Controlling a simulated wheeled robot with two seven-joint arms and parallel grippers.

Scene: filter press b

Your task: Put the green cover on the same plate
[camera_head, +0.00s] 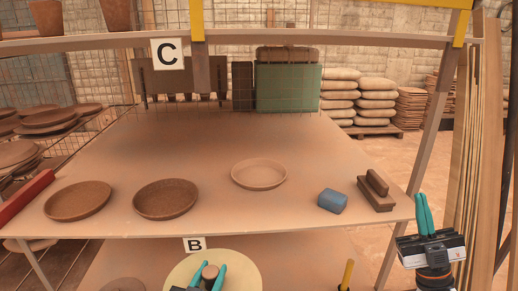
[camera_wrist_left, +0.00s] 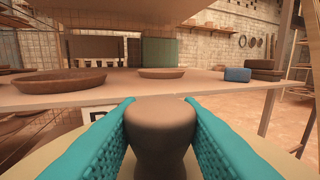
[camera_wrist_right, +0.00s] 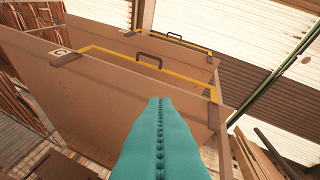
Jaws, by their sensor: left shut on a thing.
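My left gripper (camera_head: 210,272) is shut on a brown knob (camera_wrist_left: 165,115), which stands on a round pale yellowish cover (camera_head: 240,277) at the bottom of the head view. The cover is in front of and below the shelf's front edge. A light tan plate (camera_head: 260,174) lies empty at the middle of the shelf. Two darker brown plates, one at far left (camera_head: 78,201) and one beside it (camera_head: 166,199), are also empty. No clearly green cover shows; the held one looks pale yellow. My right gripper (camera_head: 422,210) is shut and empty, right of the shelf.
The shelf (camera_head: 225,140) has a blue block (camera_head: 332,200) and a brown block with a handle (camera_head: 376,191) at its right. A green panel (camera_head: 288,87) stands at the back. Sign B (camera_head: 194,244) hangs under the front edge. A shelf post (camera_head: 425,120) rises at right.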

